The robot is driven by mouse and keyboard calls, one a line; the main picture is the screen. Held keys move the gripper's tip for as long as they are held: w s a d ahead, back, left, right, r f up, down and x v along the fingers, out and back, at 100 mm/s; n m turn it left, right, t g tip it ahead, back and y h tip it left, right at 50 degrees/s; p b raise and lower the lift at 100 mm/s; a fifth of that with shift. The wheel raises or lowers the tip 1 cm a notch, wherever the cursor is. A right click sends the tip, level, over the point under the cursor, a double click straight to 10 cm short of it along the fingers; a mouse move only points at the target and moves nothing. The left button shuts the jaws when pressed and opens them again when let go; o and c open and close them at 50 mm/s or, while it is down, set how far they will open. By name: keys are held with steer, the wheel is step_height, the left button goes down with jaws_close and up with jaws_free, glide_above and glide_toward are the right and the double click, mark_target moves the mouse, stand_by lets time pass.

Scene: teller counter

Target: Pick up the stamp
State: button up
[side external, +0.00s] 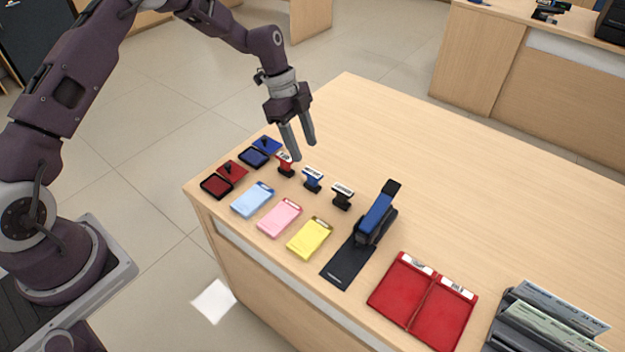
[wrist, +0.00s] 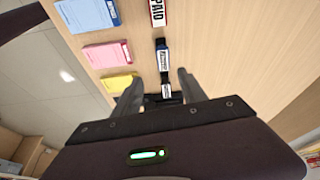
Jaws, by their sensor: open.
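Three stamps stand in a row on the wooden counter: a red stamp (side external: 286,165), a blue stamp (side external: 312,179) and a black stamp (side external: 343,197). In the wrist view the red stamp (wrist: 158,14) reads "PAID", and the blue stamp (wrist: 162,55) is below it. The black stamp (wrist: 167,92) shows between my fingers in that view, partly hidden. My gripper (side external: 303,152) is open and empty, with its fingers pointing down above the counter near the red and blue stamps. It also shows at the bottom of the wrist view (wrist: 158,85).
Red (side external: 216,185) and blue (side external: 253,157) ink pads lie left of the stamps. Blue (side external: 252,200), pink (side external: 280,217) and yellow (side external: 310,238) pads lie in front. A stapler (side external: 375,218) on a black mat (side external: 347,264) and a red folder (side external: 422,302) are rightward. The counter (side external: 440,165) behind is clear.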

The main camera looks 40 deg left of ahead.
steer(key=m, duration=0.1)
glide_toward(316, 186)
steer(key=shift+w+a+f+h, duration=0.1)
steer(key=shift+a+f+h, duration=0.05)
steer(key=shift+f, duration=0.35)
steer(key=shift+w+a+f+h, duration=0.1)
steer(key=shift+a+f+h, duration=0.05)
steer(key=shift+f, duration=0.4)
steer(key=x, duration=0.7)
steer(key=shift+w+d, duration=0.1)
steer(key=shift+d, duration=0.3)
jaws_close()
